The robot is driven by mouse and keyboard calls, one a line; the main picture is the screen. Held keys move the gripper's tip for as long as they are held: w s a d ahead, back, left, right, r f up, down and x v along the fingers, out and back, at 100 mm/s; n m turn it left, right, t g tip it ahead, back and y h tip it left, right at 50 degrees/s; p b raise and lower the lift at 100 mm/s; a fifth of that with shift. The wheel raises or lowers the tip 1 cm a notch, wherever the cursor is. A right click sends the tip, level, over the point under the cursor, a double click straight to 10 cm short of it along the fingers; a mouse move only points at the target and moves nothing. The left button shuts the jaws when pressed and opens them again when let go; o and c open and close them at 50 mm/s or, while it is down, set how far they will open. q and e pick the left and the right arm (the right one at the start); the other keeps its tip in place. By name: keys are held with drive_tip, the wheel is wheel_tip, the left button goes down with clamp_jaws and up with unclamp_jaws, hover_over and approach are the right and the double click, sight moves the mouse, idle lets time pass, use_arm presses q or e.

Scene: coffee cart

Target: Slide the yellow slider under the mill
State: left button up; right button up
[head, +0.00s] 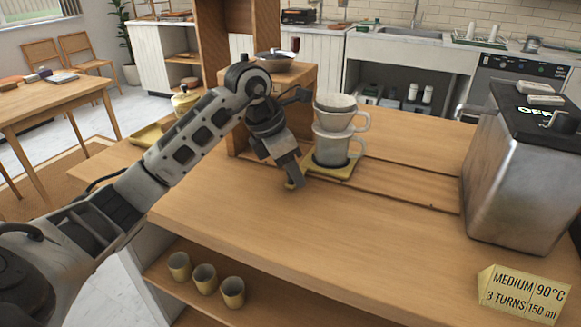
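The mill appears to be the wooden housing (300,88) with a dark bowl on top, behind my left arm and left of the slider. My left gripper (292,184) points down just left of the slider, low over the counter. My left arm hides part of the mill. My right gripper is out of view.
A metal machine (510,185) stands at the right of the counter. A yellow sign (522,295) sits at the front right. Three cups (204,279) stand on the shelf below. The counter's front middle is clear.

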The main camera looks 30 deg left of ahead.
use_arm(q)
drive_tip(key=shift+r, duration=0.1)
drive_tip(key=v, duration=1.6)
drive_tip(key=shift+p, duration=0.3)
drive_tip(key=shift+f, duration=0.2)
